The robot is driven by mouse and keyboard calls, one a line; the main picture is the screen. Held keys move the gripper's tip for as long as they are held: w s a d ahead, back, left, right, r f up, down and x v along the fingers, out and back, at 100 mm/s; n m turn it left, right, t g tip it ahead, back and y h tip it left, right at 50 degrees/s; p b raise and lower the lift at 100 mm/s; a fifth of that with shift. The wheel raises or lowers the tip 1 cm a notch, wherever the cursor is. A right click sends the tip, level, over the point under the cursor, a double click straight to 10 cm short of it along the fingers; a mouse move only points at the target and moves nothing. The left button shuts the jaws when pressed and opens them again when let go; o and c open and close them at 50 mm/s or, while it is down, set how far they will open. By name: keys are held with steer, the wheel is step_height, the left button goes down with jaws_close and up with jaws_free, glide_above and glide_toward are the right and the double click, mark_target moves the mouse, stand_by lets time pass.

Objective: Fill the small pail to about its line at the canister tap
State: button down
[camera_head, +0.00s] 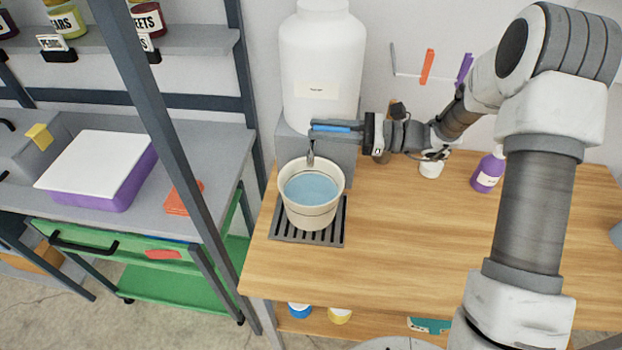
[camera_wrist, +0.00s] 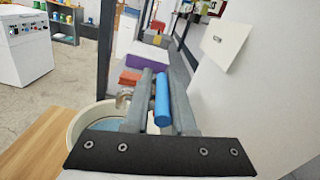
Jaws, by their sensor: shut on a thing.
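The small cream pail (camera_head: 312,217) stands upright on a dark slatted drip tray (camera_head: 284,233), under the spout (camera_head: 310,157) of the canister tap. Bluish water (camera_head: 312,188) stands inside, below the rim. I cannot clearly tell the level against the pail's line. The white canister (camera_head: 321,60) sits on a grey block behind. My gripper (camera_head: 318,127) comes from the right, above the pail, shut on the blue tap handle (camera_wrist: 162,100). The pail's rim (camera_wrist: 76,122) also shows below the fingers in the wrist view, partly hidden. No stream is clearly visible.
A purple bottle (camera_head: 488,171) and a small white jar (camera_head: 432,165) stand to the right on the wooden table (camera_head: 400,245). A dark upright post (camera_head: 165,130) and a grey bench with a purple box (camera_head: 118,188) are at left. The table's front middle is clear.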

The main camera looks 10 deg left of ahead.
steer(key=shift+w+r, duration=0.15)
steer(key=shift+w, duration=0.05)
steer(key=shift+s+m+t, duration=0.1)
steer(key=shift+m+t, duration=0.5)
steer(key=shift+t, duration=0.2)
stand_by(1.6)
stand_by(2.6)
steer(key=shift+w+n+g, duration=0.2)
steer(key=shift+n+g, duration=0.7)
steer(key=shift+g, duration=0.7)
steer(key=c, duration=0.8)
jaws_free()
steer(key=shift+w+d, duration=0.1)
steer(key=shift+o, duration=0.7)
